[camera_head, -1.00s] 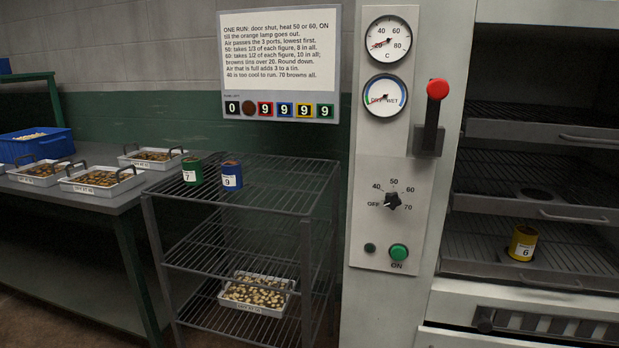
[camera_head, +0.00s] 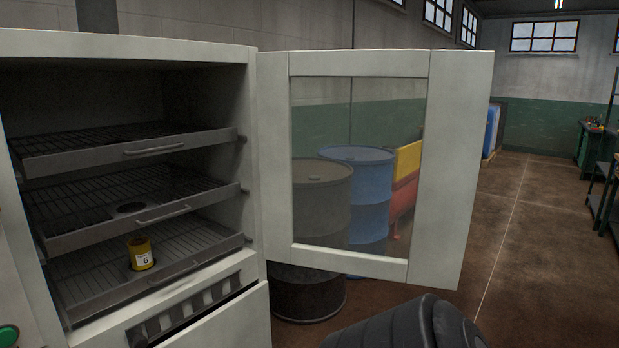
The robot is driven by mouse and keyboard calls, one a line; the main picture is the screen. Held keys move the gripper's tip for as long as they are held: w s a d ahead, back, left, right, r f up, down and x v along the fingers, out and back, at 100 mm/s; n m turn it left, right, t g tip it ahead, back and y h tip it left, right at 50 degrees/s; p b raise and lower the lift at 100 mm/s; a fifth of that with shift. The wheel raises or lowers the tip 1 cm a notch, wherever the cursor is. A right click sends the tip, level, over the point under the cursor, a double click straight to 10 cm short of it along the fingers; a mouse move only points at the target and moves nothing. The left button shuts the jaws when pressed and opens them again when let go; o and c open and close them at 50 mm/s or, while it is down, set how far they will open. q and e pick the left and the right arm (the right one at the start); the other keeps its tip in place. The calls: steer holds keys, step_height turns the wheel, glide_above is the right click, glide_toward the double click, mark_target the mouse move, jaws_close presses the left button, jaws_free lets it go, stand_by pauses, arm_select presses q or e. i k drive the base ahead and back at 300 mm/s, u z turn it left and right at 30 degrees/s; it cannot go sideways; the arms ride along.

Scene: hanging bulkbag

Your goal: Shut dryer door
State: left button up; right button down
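The dryer door (camera_head: 447,165) stands wide open, swung out to the right of the dryer (camera_head: 252,155). It is a pale frame around a clear window. The dryer's chamber is open to view with wire shelves (camera_head: 95,138) on pull-out trays. A yellow tin (camera_head: 141,253) labelled 6 stands on the lowest shelf. A dark, rounded part of my arm (camera_head: 405,325) shows at the bottom, below and in front of the door. No gripper fingers are in view.
Through the window I see a dark drum (camera_head: 322,200), a blue drum (camera_head: 362,190) and yellow and red objects (camera_head: 405,175) behind the door. A vent grille (camera_head: 190,310) is under the chamber. Open floor (camera_head: 535,240) lies to the right.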

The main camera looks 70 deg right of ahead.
mark_target(459, 83)
steer(key=k, duration=0.4)
steer(key=z, duration=3.75)
steer(key=i, duration=3.8)
steer(key=u, duration=4.05)
steer(key=i, duration=0.5)
steer(key=u, duration=0.6)
steer(key=k, duration=0.3)
steer(key=z, duration=0.2)
